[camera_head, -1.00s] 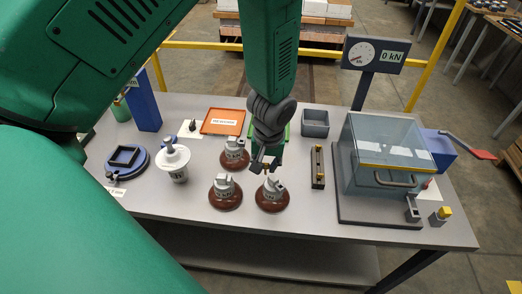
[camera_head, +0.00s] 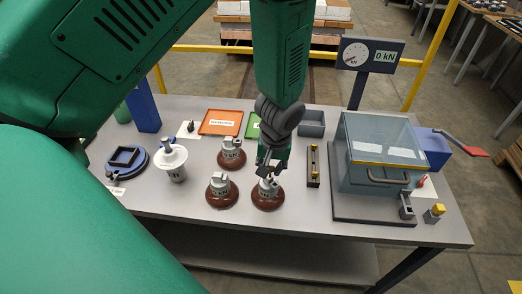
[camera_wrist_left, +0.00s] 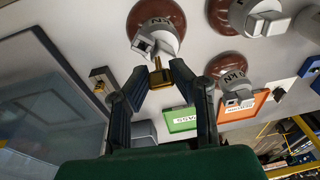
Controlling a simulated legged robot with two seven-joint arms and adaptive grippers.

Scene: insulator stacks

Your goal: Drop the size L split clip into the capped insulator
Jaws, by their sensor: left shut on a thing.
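My left gripper (camera_head: 267,170) is above the front right brown-based insulator (camera_head: 268,202), close to the top of its grey metal cap. In the left wrist view the fingers of the gripper (camera_wrist_left: 163,82) are shut on a small brass split clip (camera_wrist_left: 159,77). The clip's tip is near the socket opening of the grey cap (camera_wrist_left: 143,43); I cannot tell whether they touch. Two similar brown-based insulators stand at the front left (camera_head: 221,194) and behind (camera_head: 231,156). The clip's size marking cannot be read. My right gripper is not in view.
A white insulator (camera_head: 173,164) and a blue round fixture (camera_head: 127,162) stand left. An orange tray (camera_head: 220,122), a green tray (camera_head: 253,127) and a grey bin (camera_head: 312,123) lie behind. A narrow rack (camera_head: 313,166) and a clear-covered test box (camera_head: 383,150) stand right.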

